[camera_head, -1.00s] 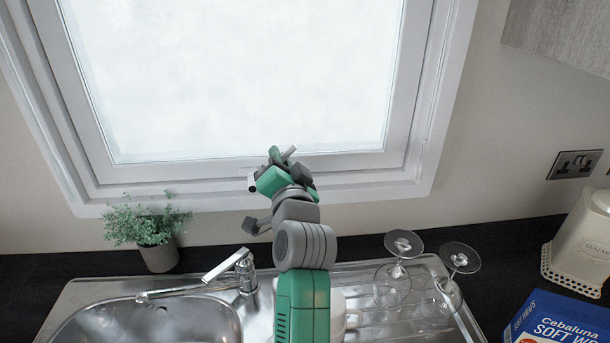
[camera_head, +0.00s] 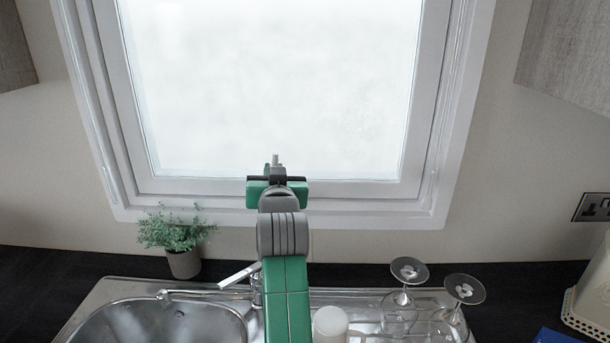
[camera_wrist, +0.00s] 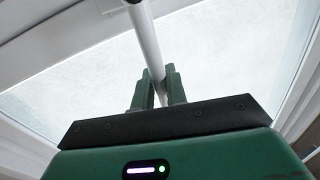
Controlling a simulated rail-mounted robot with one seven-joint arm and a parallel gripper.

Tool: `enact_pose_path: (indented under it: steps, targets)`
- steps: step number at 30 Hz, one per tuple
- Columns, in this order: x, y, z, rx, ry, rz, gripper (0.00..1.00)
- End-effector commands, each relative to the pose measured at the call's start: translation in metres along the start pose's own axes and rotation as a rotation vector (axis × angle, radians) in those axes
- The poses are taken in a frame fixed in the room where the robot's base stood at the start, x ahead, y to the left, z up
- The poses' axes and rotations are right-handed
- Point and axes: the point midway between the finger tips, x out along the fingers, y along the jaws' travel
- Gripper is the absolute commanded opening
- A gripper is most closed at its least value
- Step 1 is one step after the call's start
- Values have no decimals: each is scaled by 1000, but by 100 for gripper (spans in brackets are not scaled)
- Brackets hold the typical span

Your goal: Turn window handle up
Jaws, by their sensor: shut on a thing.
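The window handle (camera_wrist: 148,40) is a light grey bar. In the wrist view it runs from the top edge down between the two green fingers of my gripper (camera_wrist: 158,88), which is shut on it. In the head view the handle's tip (camera_head: 275,159) stands up just beyond my gripper (camera_head: 275,172), at the lower frame of the window (camera_head: 270,80). The handle points upward there. My gripper and wrist hide its lower part and its mount.
Below the window are a sink (camera_head: 165,325), a tap (camera_head: 240,275) and upturned glasses (camera_head: 408,272) on the drainer. A potted plant (camera_head: 183,262) stands left of my arm. A white mug (camera_head: 331,322) is close beside my arm. Wall cabinets (camera_head: 570,60) hang at the upper sides.

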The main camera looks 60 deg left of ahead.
Motion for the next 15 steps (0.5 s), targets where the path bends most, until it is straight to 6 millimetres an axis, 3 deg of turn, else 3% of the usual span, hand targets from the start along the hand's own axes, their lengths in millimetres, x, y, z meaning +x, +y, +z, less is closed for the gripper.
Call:
enact_pose_path:
  steps: [6, 15]
  targets:
    - [4, -14, 1, -29, -6, -17, 0]
    - [4, -15, 1, -31, -6, -18, 0]
